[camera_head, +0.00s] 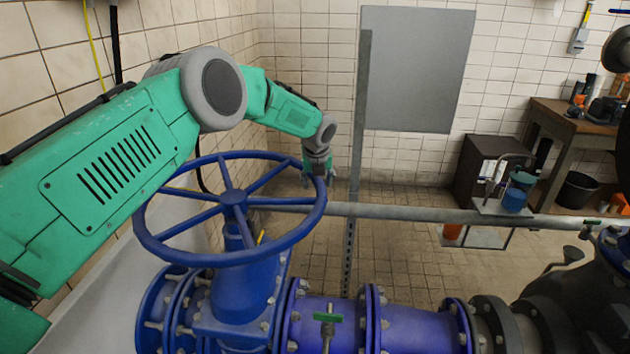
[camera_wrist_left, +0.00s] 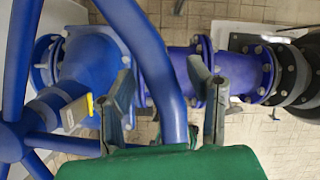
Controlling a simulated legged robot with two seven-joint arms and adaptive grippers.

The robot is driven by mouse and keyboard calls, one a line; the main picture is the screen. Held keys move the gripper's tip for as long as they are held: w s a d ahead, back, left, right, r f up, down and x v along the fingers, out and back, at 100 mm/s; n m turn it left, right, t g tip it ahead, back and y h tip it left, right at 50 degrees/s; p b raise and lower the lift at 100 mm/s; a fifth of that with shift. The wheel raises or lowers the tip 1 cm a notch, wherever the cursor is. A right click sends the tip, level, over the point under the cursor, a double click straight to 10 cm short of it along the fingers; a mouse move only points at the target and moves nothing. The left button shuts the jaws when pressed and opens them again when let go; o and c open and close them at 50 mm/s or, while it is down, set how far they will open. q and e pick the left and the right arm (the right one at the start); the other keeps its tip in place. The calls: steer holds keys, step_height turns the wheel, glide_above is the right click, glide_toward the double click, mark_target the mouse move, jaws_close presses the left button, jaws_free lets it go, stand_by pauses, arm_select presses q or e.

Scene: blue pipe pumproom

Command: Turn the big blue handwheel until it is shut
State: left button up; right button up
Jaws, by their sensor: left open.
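The big blue handwheel (camera_head: 233,198) sits on top of a blue valve (camera_head: 238,295) at the left of the head view. Its rim and spokes look whole, and the left wrist view shows a stretch of the rim (camera_wrist_left: 150,58) up close. My left gripper (camera_head: 318,178) is at the rim's far right side. In the left wrist view my left gripper (camera_wrist_left: 162,78) is open, with one finger on each side of the rim. I cannot tell whether either finger touches it. My right gripper is not in view.
A blue pipe (camera_head: 410,328) runs right from the valve to dark flanges. A grey horizontal pipe (camera_head: 430,213) and an upright grey post (camera_head: 360,130) stand behind. A workbench (camera_head: 565,125) and a black bucket (camera_head: 577,190) are at the right. Tiled floor shows between.

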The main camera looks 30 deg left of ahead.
arm_select(q)
steer(key=shift+d+r, duration=0.25)
steer(key=shift+r, duration=0.1)
steer(key=v, duration=1.1)
steer(key=shift+s+a, duration=0.15)
steer(key=shift+s+d+r, duration=0.1)
steer(key=shift+d+r, duration=0.15)
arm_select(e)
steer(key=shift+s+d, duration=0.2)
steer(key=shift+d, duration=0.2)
arm_select(q)
steer(key=shift+a+f, duration=0.1)
steer(key=shift+a, duration=0.1)
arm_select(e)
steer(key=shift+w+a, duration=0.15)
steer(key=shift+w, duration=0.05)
